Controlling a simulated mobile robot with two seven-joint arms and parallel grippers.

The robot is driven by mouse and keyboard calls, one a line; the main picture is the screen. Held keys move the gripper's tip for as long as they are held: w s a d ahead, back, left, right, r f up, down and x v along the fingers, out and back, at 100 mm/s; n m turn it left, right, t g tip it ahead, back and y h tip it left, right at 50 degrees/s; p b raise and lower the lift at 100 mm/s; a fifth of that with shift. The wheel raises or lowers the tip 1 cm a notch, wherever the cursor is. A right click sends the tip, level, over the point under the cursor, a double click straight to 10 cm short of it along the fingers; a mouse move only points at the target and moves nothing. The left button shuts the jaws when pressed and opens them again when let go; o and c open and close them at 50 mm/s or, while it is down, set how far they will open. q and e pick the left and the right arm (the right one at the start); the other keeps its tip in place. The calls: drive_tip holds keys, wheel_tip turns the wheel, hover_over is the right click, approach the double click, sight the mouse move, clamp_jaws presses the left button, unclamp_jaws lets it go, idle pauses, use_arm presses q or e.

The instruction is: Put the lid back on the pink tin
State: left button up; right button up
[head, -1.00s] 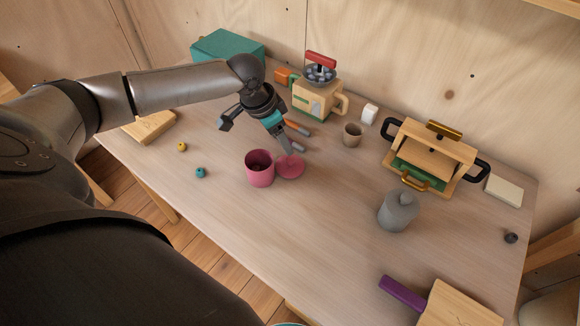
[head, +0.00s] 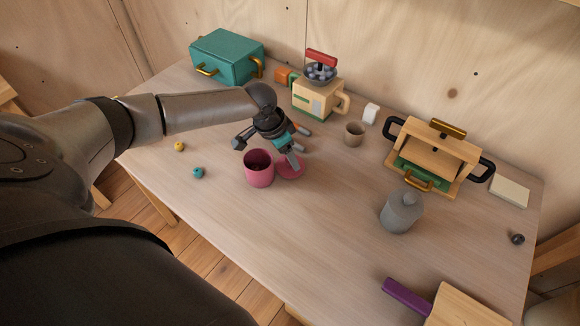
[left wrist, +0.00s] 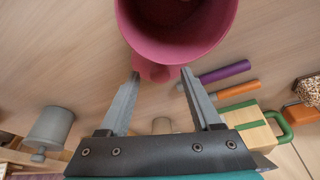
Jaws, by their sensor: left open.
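The pink tin (head: 259,172) stands upright and uncovered on the table, its dark inside showing. Its round pink lid (head: 296,172) lies on the table right beside the tin, to its right, partly covered by my gripper. My left gripper (head: 294,158) points down over the lid with its fingers apart. In the left wrist view the tin (left wrist: 180,45) fills the top, and a piece of the lid (left wrist: 157,72) shows between the two open fingertips (left wrist: 160,76). I cannot tell whether the fingers touch the lid. My right gripper is not in view.
A grey lidded jar (head: 400,214) and a brown cup (head: 353,134) stand to the right. A wooden toy with black handles (head: 432,158), a cream blender toy (head: 315,98) and a teal box (head: 228,58) stand at the back. The table's front middle is clear.

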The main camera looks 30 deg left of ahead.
use_arm(q)
drive_tip(key=shift+w+f, duration=0.1)
drive_tip(key=shift+f, duration=0.1)
clamp_jaws()
idle(0.6)
